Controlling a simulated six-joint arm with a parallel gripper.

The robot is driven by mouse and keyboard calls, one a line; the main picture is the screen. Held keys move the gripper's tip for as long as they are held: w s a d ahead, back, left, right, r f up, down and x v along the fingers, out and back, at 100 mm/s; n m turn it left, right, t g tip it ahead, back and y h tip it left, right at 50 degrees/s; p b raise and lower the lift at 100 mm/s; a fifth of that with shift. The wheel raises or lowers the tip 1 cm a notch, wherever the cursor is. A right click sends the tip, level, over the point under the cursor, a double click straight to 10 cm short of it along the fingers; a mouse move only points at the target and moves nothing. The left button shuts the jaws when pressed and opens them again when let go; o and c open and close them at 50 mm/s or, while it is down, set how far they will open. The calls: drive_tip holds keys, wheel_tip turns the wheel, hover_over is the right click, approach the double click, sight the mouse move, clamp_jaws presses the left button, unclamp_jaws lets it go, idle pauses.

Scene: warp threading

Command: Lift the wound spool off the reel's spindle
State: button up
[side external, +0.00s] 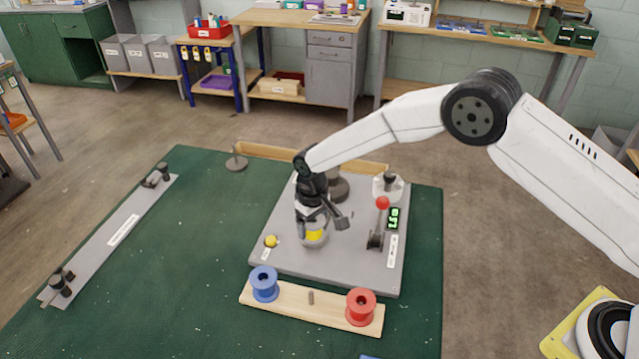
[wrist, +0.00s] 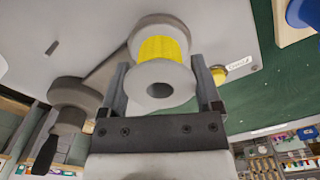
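The wound spool (side external: 315,235) has pale grey flanges and yellow thread around its middle. It stands upright on the grey reel plate (side external: 275,255), and the spindle under it is hidden. In the wrist view the spool (wrist: 160,48) is in the upper middle, its near flange with a dark centre hole facing the camera. My gripper (side external: 322,217) is over the spool, pointing down. In the wrist view the gripper (wrist: 161,80) has its fingers apart, one on each side of the near flange, with narrow gaps; it looks open and not closed on the spool.
A wooden rack (side external: 275,296) in front holds a blue spool (side external: 264,283), a red spool (side external: 360,306) and a bare peg (side external: 310,297) between them. A red-knobbed lever (side external: 382,204) and a green display (side external: 394,218) stand right of the spool. A yellow button (side external: 270,241) is left.

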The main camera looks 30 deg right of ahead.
drive_tip(key=c, duration=0.4)
drive_tip(key=shift+r, duration=3.75)
